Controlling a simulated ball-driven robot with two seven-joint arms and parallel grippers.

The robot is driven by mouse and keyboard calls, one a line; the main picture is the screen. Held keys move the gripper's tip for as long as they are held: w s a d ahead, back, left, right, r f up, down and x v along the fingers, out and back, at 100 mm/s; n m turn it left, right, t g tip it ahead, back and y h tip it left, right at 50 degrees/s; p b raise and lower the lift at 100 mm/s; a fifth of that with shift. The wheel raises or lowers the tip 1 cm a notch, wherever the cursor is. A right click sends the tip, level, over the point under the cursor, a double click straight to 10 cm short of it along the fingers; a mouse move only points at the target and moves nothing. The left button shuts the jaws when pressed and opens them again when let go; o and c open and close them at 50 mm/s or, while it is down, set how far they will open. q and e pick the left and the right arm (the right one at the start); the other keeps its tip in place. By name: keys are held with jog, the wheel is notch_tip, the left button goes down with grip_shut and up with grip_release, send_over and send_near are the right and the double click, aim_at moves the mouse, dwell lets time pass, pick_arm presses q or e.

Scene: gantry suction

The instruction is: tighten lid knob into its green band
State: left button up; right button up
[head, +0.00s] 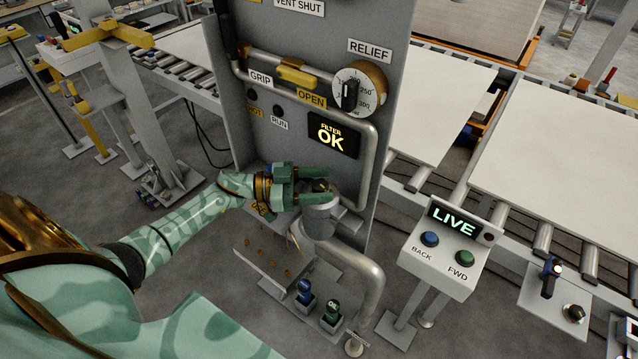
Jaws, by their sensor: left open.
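A grey filter canister (320,222) stands on a bracket low on the front of the grey panel. A small dark lid knob (320,186) shows on its top, partly covered by my fingers. My left gripper (316,185) is open at the canister's top, one green finger on the far side of the knob and one on the near side. I cannot tell whether the fingers touch it. No green band can be made out; the fingers hide much of the lid. My right gripper is out of view.
The grey panel (300,50) carries a FILTER OK display (333,136), a RELIEF dial (350,94) and a yellow handle (297,76). A thick pipe (372,285) bends below the canister. A LIVE control box (440,248) stands at right, before roller conveyors.

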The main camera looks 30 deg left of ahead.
pick_arm(q)
jog(key=b+v, duration=0.2)
jog(key=v, duration=1.4)
jog(key=shift+a, duration=0.2)
jog(key=s+d+f+n+t+y, duration=0.2)
jog(key=s+d+n+t+y, duration=0.1)
jog(key=s+d, duration=0.35)
jog(key=w+d, duration=0.2)
jog(key=w, duration=0.3)
jog(key=w+d+r+n+t+y+p, duration=0.1)
jog(key=w+d, duration=0.1)
jog(key=w, duration=0.4)
jog(key=w+d+r+y, duration=0.1)
jog(key=w+d, duration=0.2)
jog(key=w, duration=0.2)
jog(key=shift+w+d+t, duration=0.1)
jog(key=shift+w+t, duration=0.05)
jog(key=shift+t, duration=0.15)
